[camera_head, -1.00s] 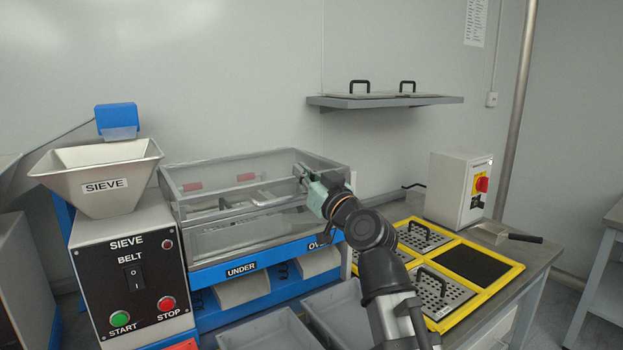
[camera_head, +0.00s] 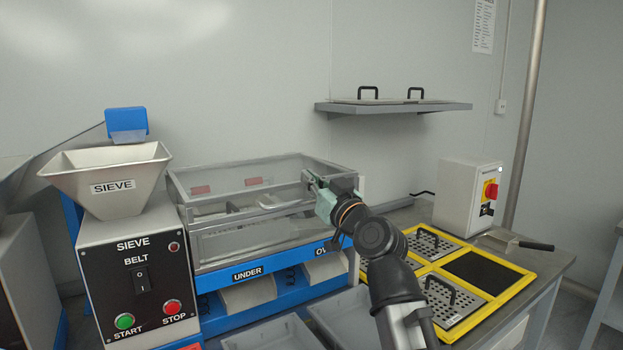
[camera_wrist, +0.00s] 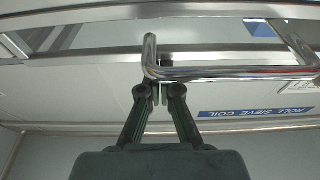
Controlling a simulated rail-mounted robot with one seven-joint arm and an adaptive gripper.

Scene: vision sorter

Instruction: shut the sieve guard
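The sieve guard (camera_head: 225,228) is a clear box-like cover in a grey metal frame above the blue sieve body (camera_head: 215,280). I cannot tell how far it stands open. A bent metal handle bar (camera_head: 287,207) runs along its front side toward my gripper. The bar also shows close up in the wrist view (camera_wrist: 230,73). My gripper (camera_head: 310,180) is at the right end of this bar. In the wrist view my gripper (camera_wrist: 160,92) has its fingers together, with the tips at the bar near its bend. The bar partly hides the tips, and I see no clear grasp.
The control panel (camera_head: 136,285) and hopper (camera_head: 112,190) stand left of the guard. A wall shelf (camera_head: 400,107) is behind, to the right. A yellow-framed tray holder (camera_head: 497,310) and a white switch box (camera_head: 465,202) are on the right bench. Grey bins (camera_head: 270,338) sit below the sieve.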

